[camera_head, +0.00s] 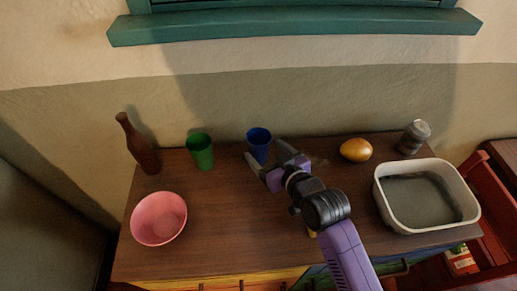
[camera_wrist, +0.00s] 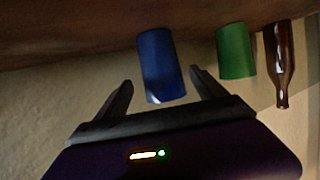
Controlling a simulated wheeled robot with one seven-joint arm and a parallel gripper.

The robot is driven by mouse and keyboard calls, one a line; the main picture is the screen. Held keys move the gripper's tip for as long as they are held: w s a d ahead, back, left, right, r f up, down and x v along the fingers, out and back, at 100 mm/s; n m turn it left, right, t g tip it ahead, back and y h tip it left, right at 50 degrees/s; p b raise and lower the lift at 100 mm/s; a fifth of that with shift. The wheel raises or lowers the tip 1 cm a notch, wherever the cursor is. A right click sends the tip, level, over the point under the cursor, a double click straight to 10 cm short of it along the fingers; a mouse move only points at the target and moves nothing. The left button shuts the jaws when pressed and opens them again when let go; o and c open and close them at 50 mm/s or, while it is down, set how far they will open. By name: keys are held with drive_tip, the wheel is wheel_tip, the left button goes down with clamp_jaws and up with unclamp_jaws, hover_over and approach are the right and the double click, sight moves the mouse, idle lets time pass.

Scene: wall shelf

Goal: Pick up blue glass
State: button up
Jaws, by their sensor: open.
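The blue glass (camera_head: 259,143) stands upright near the back of the brown dresser top, close to the wall. In the wrist view the blue glass (camera_wrist: 161,66) appears between the two finger lines, a little beyond the fingertips and nearer the right finger. My gripper (camera_head: 268,158) is open and empty, just in front of the glass. In the wrist view its fingers (camera_wrist: 160,78) are spread wide. From the head view, I cannot tell whether a finger touches the glass.
A green cup (camera_head: 200,151) and a brown bottle (camera_head: 138,145) stand left of the glass. A pink bowl (camera_head: 159,218) is at front left. A yellow-orange fruit-like object (camera_head: 356,150), a jar (camera_head: 413,137) and a white basin (camera_head: 386,203) are right. A teal ledge (camera_head: 300,27) is above.

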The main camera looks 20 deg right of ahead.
sight(254, 141)
drive_tip(key=p+x, duration=0.1)
drive_tip(key=x, duration=0.3)
drive_tip(key=shift+w+a+f, duration=0.15)
drive_tip(key=shift+w, duration=0.2)
drive_tip(key=c, duration=1.5)
